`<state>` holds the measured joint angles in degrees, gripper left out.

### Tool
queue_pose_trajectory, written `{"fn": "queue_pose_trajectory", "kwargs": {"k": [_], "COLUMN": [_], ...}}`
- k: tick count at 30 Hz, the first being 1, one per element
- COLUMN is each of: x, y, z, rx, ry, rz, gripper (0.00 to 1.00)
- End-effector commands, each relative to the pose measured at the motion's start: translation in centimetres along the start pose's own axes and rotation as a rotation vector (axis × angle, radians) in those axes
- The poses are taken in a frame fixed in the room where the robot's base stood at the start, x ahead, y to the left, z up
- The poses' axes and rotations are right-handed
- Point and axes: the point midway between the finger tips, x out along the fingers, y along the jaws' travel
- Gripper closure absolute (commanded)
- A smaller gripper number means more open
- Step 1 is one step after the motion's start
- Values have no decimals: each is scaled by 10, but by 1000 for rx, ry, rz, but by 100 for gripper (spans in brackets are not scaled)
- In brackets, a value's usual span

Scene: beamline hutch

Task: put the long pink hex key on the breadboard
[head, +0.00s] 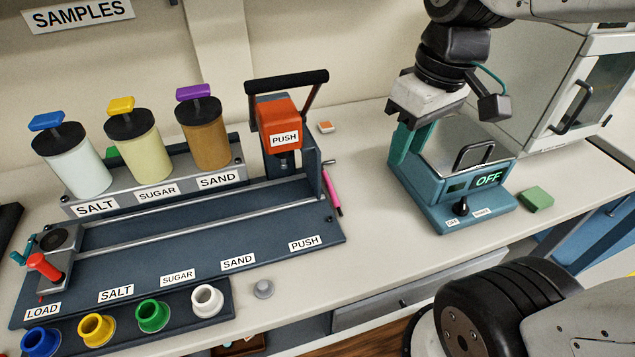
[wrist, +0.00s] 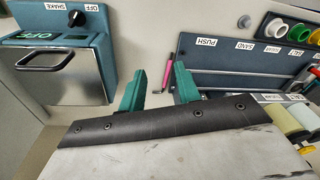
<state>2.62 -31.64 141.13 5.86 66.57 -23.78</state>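A slim pink stick (head: 332,188), apparently the long pink hex key, is on the white counter against the right end of the dark blue sample station. Its exact shape is too small to tell. It also shows in the wrist view (wrist: 168,70), beyond the gap between my fingers. I cannot make out a breadboard in either view.
The teal shaker box (head: 455,212) reads OFF. The sample station (head: 200,250) carries several canisters and an orange press (head: 280,122). A green block (head: 536,198), an orange-white block (head: 325,127) and a grey knob (head: 263,289) sit on the counter. The counter between station and shaker is mostly clear.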

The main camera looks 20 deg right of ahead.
Motion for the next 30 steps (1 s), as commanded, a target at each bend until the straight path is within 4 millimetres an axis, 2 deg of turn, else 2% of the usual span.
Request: {"fn": "queue_pose_trajectory", "kwargs": {"k": [1,3,5,9,15,18,22,30], "x": [7,16,26,58,112,132,148,176], "y": [4,9,16,36,67,79,88,83], "z": [-21,-50,-74,-127,-182,-198,-208,-212], "rx": [-95,-245,-369,-644,-956,-1059,-1135,-1159], "ry": [-10,-1,14,65,154,188,214,221], "rz": [-35,-80,-114,-181,-231,-237,-237,-238], "gripper": [67,67,67,67,67,67,67,67]}}
